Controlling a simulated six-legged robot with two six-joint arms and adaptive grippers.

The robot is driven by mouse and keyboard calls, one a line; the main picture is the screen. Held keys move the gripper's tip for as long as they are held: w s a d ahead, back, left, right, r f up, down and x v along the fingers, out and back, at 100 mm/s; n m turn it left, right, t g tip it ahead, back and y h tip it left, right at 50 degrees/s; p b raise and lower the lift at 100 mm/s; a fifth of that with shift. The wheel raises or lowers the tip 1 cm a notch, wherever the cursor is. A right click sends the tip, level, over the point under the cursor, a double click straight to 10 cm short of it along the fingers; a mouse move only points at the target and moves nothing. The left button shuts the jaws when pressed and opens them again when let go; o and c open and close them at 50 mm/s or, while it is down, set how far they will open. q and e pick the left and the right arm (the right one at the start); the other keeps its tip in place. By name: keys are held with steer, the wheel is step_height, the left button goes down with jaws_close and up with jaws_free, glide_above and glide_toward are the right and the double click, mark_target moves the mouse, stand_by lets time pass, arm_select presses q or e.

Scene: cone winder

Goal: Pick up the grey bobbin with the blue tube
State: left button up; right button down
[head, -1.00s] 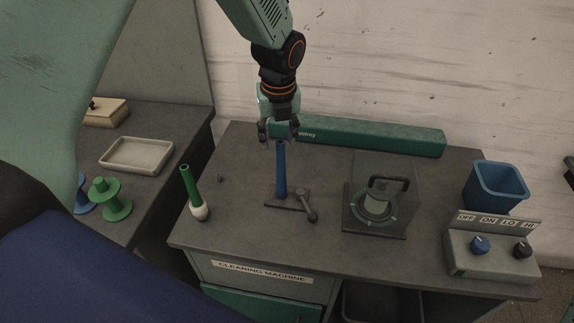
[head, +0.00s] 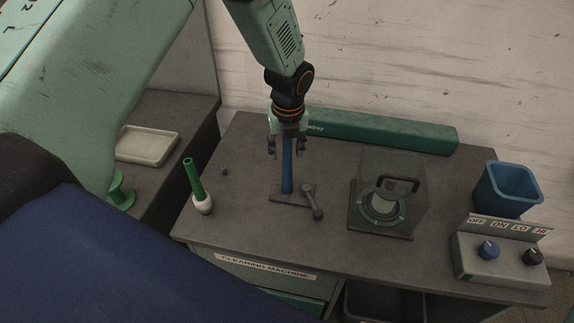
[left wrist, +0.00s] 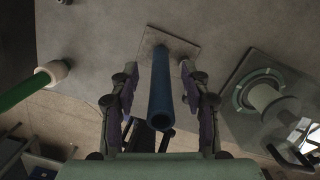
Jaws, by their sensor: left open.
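A blue tube (head: 287,178) stands upright on a small grey plate (head: 278,196) with a dark lever at its right. Its visible length is plain blue; I make out no grey winding on it. My left gripper (head: 287,151) is open, pointing down, with its fingers on either side of the tube's upper part. In the left wrist view the tube (left wrist: 161,90) runs between the two spread fingers (left wrist: 160,105), with a gap on each side. The tube's top is hidden by the gripper in the head view. My right gripper is out of view.
A white bobbin on a green tube (head: 194,182) stands to the left. A clear-covered unit (head: 385,232) is to the right, with a blue bin (head: 506,190) and a switch box (head: 497,257) beyond. A long green box (head: 385,134) lies behind.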

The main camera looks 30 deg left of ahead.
arm_select(q)
steer(key=shift+d+f, duration=0.15)
steer(key=shift+s+d+r, duration=0.15)
steer(key=shift+s+r, duration=0.05)
steer(key=shift+s+a, duration=0.1)
steer(key=shift+a, duration=0.15)
steer(key=shift+c, duration=1.2)
steer(key=shift+w+f, duration=0.15)
steer(key=shift+w, duration=0.1)
steer(key=c, duration=0.3)
steer(key=shift+d, duration=0.1)
steer(key=c, duration=0.3)
steer(key=shift+s, duration=0.15)
jaws_close()
